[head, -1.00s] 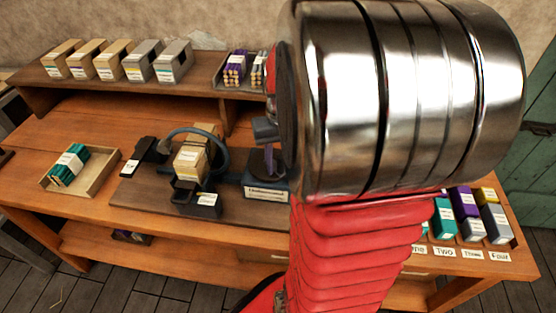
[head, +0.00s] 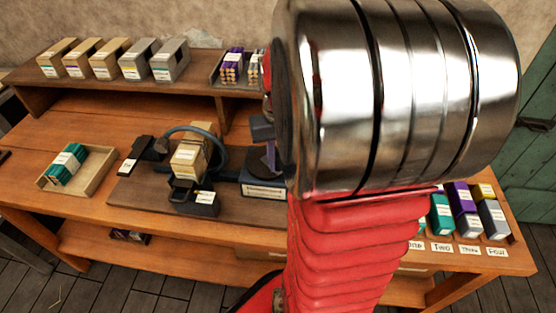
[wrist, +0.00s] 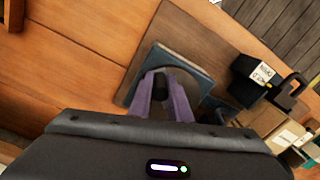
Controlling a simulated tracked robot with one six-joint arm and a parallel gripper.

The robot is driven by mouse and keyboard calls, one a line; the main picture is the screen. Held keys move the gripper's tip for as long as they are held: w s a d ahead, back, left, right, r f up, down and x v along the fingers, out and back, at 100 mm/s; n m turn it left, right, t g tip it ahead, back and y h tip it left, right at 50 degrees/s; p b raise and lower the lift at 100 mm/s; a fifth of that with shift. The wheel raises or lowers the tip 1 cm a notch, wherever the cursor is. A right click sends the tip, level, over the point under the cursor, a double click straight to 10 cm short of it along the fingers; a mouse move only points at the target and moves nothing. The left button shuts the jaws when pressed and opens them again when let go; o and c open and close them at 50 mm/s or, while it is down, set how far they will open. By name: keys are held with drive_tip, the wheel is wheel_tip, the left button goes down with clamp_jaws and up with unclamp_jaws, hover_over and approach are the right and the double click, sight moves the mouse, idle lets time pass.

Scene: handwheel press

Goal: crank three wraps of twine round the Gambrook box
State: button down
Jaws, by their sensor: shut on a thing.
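A cream box with a white label (head: 187,160) stands inside the blue-grey ring (head: 214,143) of the press on the bench; its lettering is too small to read. I cannot make out twine on it. To its right is the crank's blue-grey base (head: 263,190) with a dark round wheel (head: 258,166). My gripper (head: 273,156) is over this wheel, partly hidden by my arm. In the wrist view its purple fingers (wrist: 164,95) are shut on the black crank knob (wrist: 158,88), above the base plate (wrist: 135,82).
A black block with a white label (head: 205,203) stands in front of the ring, and another black piece (head: 145,155) is at its left. A wooden tray (head: 98,170) holds teal packs. Several boxes (head: 110,58) line the rear shelf. Coloured boxes (head: 462,205) stand at the right end.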

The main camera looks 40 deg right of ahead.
sight(265, 173)
drive_tip(key=m, duration=0.1)
drive_tip(key=a+m, duration=0.1)
drive_tip(key=m, duration=0.1)
drive_tip(key=a+m, duration=0.1)
drive_tip(key=m, duration=0.1)
drive_tip(key=shift+w, duration=0.25)
drive_tip(key=m, duration=0.2)
drive_tip(key=w+a+m, duration=0.1)
drive_tip(key=m, duration=0.1)
drive_tip(key=shift+a+m, duration=0.1)
drive_tip(key=shift+m, duration=0.2)
drive_tip(key=shift+w, duration=0.1)
drive_tip(key=c, duration=1.6)
unclamp_jaws()
drive_tip(key=shift+c, duration=0.2)
